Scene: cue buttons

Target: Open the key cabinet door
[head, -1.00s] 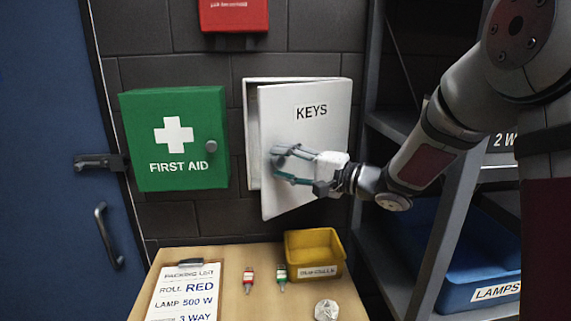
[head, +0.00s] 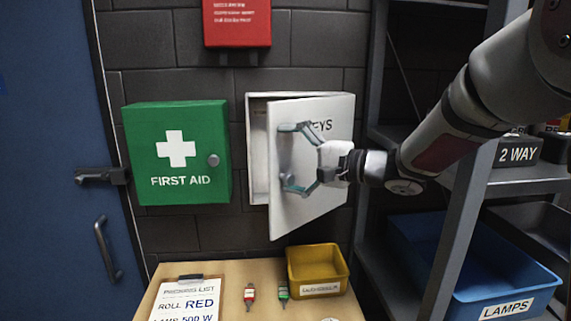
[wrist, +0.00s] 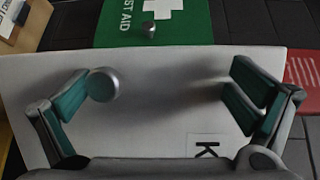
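The white key cabinet (head: 258,150) hangs on the wall, with its door (head: 315,195) ajar. The door's left edge stands out from the frame and a narrow strip of the inside shows. Part of the KEYS label is hidden behind my gripper (head: 291,155). My gripper is spread wide in front of the door, holding nothing. The round knob (head: 288,180) is by its lower finger. In the wrist view the door (wrist: 165,120) fills the middle, and the knob (wrist: 103,84) sits beside the left finger of my gripper (wrist: 165,90), not clasped between both.
A green first aid box (head: 176,178) hangs left of the cabinet, and a red box (head: 237,22) above. Below is a table (head: 235,275) with a yellow bin (head: 318,272) and a clipboard (head: 188,295). A metal shelf (head: 460,200) stands close on the right.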

